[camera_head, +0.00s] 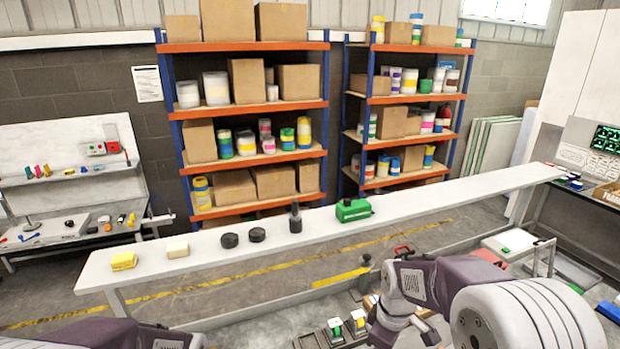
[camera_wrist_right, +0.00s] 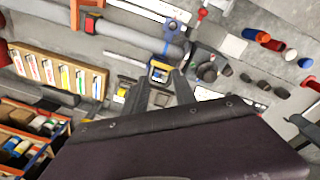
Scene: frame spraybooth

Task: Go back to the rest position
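My right arm comes in from the lower right in the head view, bent across the bottom edge; its fingertips cannot be made out there. In the right wrist view my right gripper (camera_wrist_right: 162,88) shows two dark fingers spread apart, with nothing held between them. A small yellow and dark item (camera_wrist_right: 159,72) shows in the background beyond the gap. My left arm shows as a purple and grey link at the lower left of the head view; its gripper is out of the picture.
A long white shelf (camera_head: 440,198) crosses in front, bearing yellow sponges (camera_head: 124,261), a pale block (camera_head: 178,249), dark round pieces (camera_head: 230,240), a dark bottle (camera_head: 295,218) and a green case (camera_head: 353,210). Below stands a dark holder (camera_head: 333,335). Stocked racks (camera_head: 250,105) stand behind.

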